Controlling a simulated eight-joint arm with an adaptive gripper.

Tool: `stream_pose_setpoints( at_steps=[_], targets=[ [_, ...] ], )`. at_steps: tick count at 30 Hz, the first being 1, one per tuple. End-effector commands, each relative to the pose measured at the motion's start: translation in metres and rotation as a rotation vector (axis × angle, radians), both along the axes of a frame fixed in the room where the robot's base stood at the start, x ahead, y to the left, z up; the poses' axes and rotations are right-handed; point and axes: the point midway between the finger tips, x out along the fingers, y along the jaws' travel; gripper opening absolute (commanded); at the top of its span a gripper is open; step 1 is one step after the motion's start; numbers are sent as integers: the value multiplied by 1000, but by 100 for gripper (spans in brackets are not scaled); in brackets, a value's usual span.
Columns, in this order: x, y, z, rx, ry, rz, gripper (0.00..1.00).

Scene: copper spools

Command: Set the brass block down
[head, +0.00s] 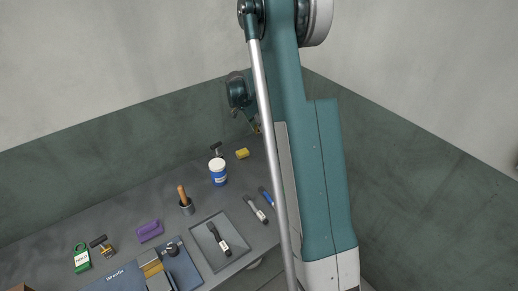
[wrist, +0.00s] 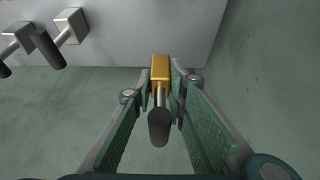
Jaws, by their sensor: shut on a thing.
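The brass block (wrist: 160,66) shows in the wrist view as a gold block, with a metal rod and a dark round handle (wrist: 158,127) pointing back towards the camera. My gripper (wrist: 161,84) is shut on it, with one finger on each side. The block overlaps the straight edge of a grey surface (wrist: 130,50) in this view; I cannot tell whether it touches anything. In the head view my arm covers much of the gripper area, and I cannot make out the held block clearly.
Two similar handled blocks (wrist: 70,22) stand at the wrist view's upper left. In the head view, the bench carries a white-blue jar (head: 218,174), a yellow piece (head: 242,153), a purple thing (head: 150,231), a grey tray (head: 207,258) and a green item (head: 82,260).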

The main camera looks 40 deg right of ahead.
Motion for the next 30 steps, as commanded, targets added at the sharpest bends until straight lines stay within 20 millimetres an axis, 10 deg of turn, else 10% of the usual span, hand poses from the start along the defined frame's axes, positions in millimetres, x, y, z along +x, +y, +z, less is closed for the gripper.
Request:
stream_pose_setpoints(
  at_steps=[14, 30],
  targets=[
    [0, -1, -4, 0, 0, 0, 0],
    [0, -1, -61, 0, 0, 0, 0]
  ],
)
